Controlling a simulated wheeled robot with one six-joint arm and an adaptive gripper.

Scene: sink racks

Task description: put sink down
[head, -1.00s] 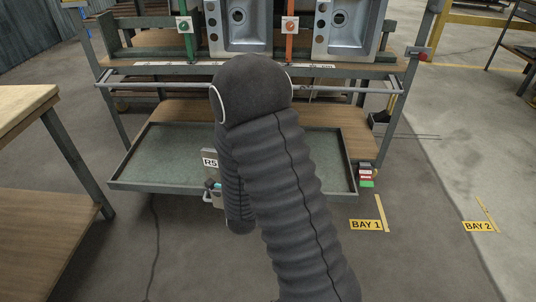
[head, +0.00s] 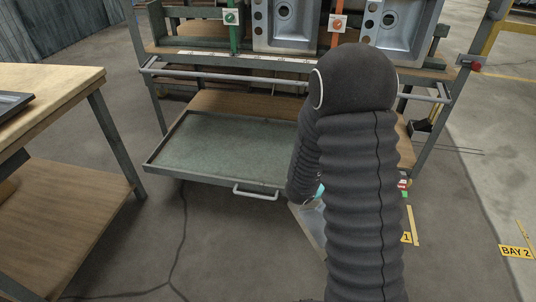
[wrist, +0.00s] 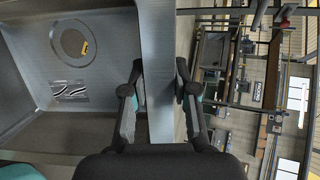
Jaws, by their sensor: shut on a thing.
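A grey metal sink (wrist: 92,62) fills the left of the wrist view, showing its basin, a round drain with a small yellow mark and a silver label. My gripper (wrist: 157,85) has a finger on each side of the sink's flat rim and is shut on it. In the head view, my arm hides the gripper and most of the held sink; a grey strip of the sink (head: 308,228) shows at the arm's left side, clear of the drawer tray.
A wooden workbench (head: 60,80) at left bears a dark flat object (head: 12,104). The rack's pulled-out green tray (head: 225,150) is empty where visible. Two more sinks (head: 288,22) (head: 402,28) stand on the rack above, by green and orange posts. Bay labels (head: 516,252) mark the floor at right.

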